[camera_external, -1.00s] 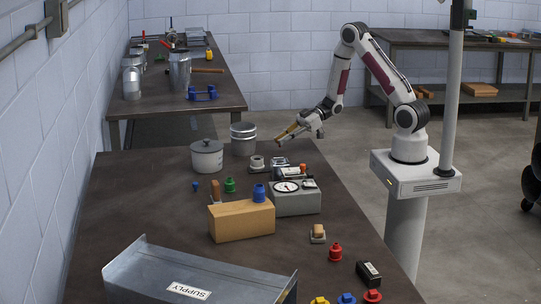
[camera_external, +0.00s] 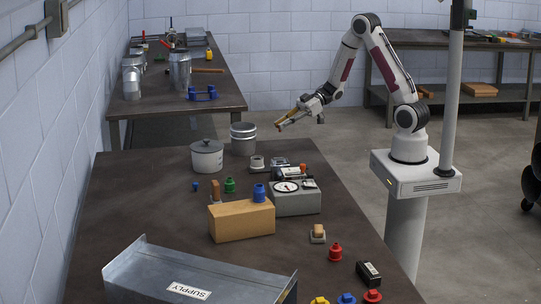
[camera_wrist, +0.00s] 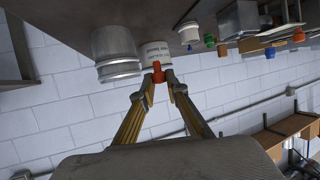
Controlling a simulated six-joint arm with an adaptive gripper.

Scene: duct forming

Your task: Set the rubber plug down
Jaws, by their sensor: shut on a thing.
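My gripper (camera_external: 280,125) is in the air above the far right edge of the dark table, clear of everything on it. In the wrist view my gripper (camera_wrist: 156,82) has its two yellowish fingers closing in on a small red-orange plug (camera_wrist: 157,70). The plug is held at the fingertips, and part of it is hidden by them. In the external view only a small reddish spot shows at the fingertips.
The dark table (camera_external: 130,205) holds silver cans (camera_external: 243,138), a lidded pot (camera_external: 207,157), a dial gauge box (camera_external: 296,200), a wooden block (camera_external: 241,221) and a supply tray (camera_external: 196,282). Small coloured pieces lie around. Bare tabletop shows at the left.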

